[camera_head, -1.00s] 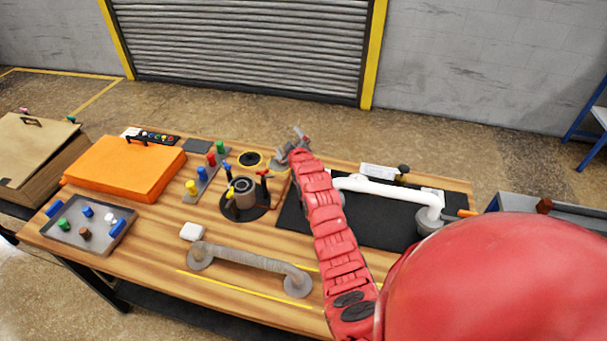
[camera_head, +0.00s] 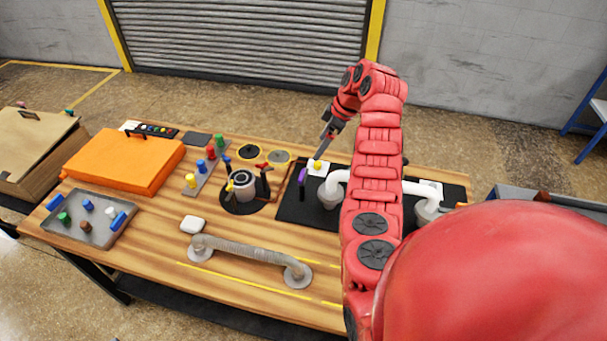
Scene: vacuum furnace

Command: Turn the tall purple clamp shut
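The tall purple clamp (camera_head: 302,176) stands upright at the left end of the black mat (camera_head: 290,212), just left of the white pipe (camera_head: 380,186). Its purple top sits on a thin dark lower part. My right gripper (camera_head: 326,134) hangs above and behind it, up and to the right in the picture, apart from it. Its grey fingers point down; they are small and seen edge-on, so I cannot tell how far they are apart. Nothing shows held in it. My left gripper is out of view.
A yellow-topped piece (camera_head: 318,165) stands close right of the purple clamp. A round metal fixture (camera_head: 242,184) with coloured handles is to the left. A grey hose (camera_head: 248,257) lies in front. My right arm hides part of the white pipe and mat.

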